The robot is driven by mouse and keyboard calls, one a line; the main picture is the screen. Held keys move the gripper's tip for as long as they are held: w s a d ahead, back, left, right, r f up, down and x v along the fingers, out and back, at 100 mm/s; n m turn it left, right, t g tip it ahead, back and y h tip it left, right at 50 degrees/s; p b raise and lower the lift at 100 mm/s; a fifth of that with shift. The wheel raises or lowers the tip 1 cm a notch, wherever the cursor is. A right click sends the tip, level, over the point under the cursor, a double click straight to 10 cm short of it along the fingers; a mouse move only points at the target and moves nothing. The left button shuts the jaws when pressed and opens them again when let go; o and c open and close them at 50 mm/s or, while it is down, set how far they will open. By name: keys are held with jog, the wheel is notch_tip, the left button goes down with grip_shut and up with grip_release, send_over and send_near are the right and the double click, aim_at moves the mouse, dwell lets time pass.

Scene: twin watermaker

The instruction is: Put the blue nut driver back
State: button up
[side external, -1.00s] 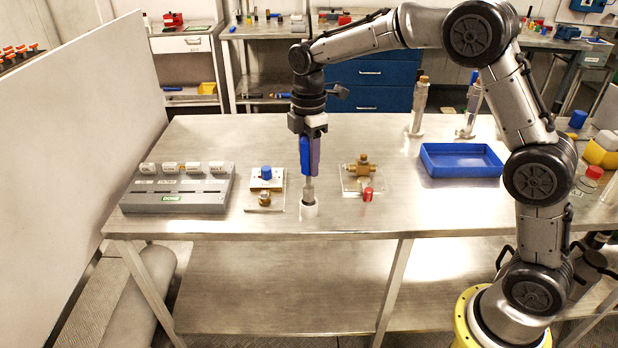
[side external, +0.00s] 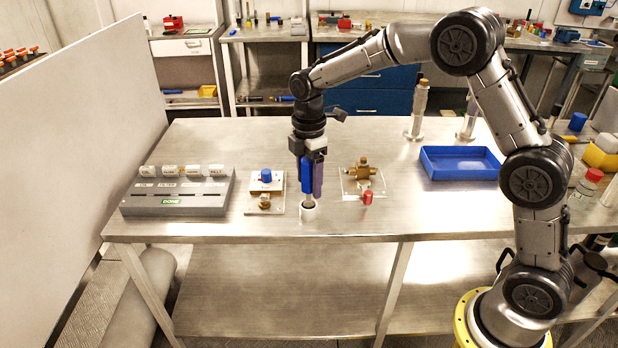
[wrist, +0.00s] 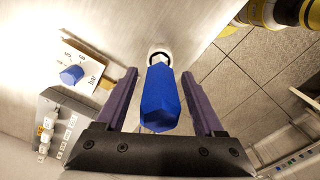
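The blue nut driver (side external: 307,176) stands upright with its blue handle up. Its metal shaft points down into the small white cup-like holder (side external: 309,211) near the table's front edge. In the wrist view the blue handle (wrist: 160,100) lies between my two purple fingers, with a visible gap on each side. The holder's rim (wrist: 160,52) shows beyond it. My gripper (side external: 312,192) is open around the handle, pointing down. The lower end of the shaft is hidden inside the holder.
A plate with a blue knob (side external: 266,176) stands just left of the holder. A clear plate with a brass fitting (side external: 363,172) and a red cap stands right. A grey labelled block (side external: 178,203) is further left, a blue tray (side external: 460,163) at right. Bare table lies between.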

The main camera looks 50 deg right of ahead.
notch_tip(320, 180, up, 12)
jog(key=shift+r, duration=0.2)
dwell(0.5)
jog(key=s+d+r+m+t, duration=0.15)
jog(key=s+m, duration=0.35)
jog(key=s, duration=0.6)
jog(key=s+r+m+t, duration=0.3)
jog(key=s+m, duration=0.2)
jog(key=s, duration=0.6)
jog(key=s+f+m+t, duration=0.1)
jog(key=s+f+m, duration=0.4)
jog(key=s, duration=0.3)
jog(key=shift+d+f, duration=0.15)
jog(key=shift+d, duration=0.1)
